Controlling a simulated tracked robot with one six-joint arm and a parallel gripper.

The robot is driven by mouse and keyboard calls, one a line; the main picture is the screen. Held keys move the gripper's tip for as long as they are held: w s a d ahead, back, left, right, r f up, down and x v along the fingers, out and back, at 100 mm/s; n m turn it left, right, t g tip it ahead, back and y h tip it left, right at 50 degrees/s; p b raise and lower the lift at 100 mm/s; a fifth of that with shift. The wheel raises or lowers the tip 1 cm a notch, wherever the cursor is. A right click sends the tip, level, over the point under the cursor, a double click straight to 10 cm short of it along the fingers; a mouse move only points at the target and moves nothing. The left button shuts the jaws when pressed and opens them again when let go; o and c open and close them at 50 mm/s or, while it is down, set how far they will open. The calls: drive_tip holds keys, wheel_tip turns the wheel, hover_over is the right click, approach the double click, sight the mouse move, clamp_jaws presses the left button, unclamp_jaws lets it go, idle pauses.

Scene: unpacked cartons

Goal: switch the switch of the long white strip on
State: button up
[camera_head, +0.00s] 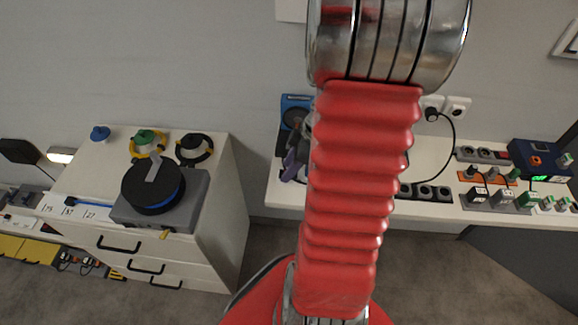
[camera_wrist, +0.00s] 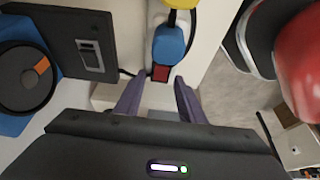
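In the wrist view a red switch (camera_wrist: 160,73) sits at the near end of the white strip (camera_wrist: 155,93). A blue plug (camera_wrist: 168,43) stands just beyond the switch, with a yellow plug (camera_wrist: 181,4) farther along. My gripper (camera_wrist: 158,82) is open, its two purple fingers apart on either side of the switch area, holding nothing. I cannot tell whether the fingers touch the strip or which way the switch is tilted. In the head view my gripper (camera_head: 294,161) is over the bench's left end, and my arm hides most of this strip.
A blue device with a black dial (camera_wrist: 26,82) and a dark box (camera_wrist: 72,42) lie left of the strip. The white bench (camera_head: 433,156) carries other strips, including a black one (camera_head: 425,192) and an orange one (camera_head: 487,178). A white drawer cabinet (camera_head: 215,225) stands left.

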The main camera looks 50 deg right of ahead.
drive_tip(key=shift+c, duration=0.6)
clamp_jaws()
drive_tip(key=shift+w+a, duration=0.1)
drive_tip(key=shift+a, duration=0.1)
drive_tip(key=shift+w+a+g+h, duration=0.1)
drive_tip(key=shift+g+h, duration=0.5)
drive_tip(key=shift+g, duration=0.1)
drive_tip(key=shift+w+f+g+h, duration=0.1)
drive_tip(key=shift+g+h, duration=0.2)
drive_tip(key=shift+g, duration=0.1)
drive_tip(key=shift+o, duration=0.6)
unclamp_jaws()
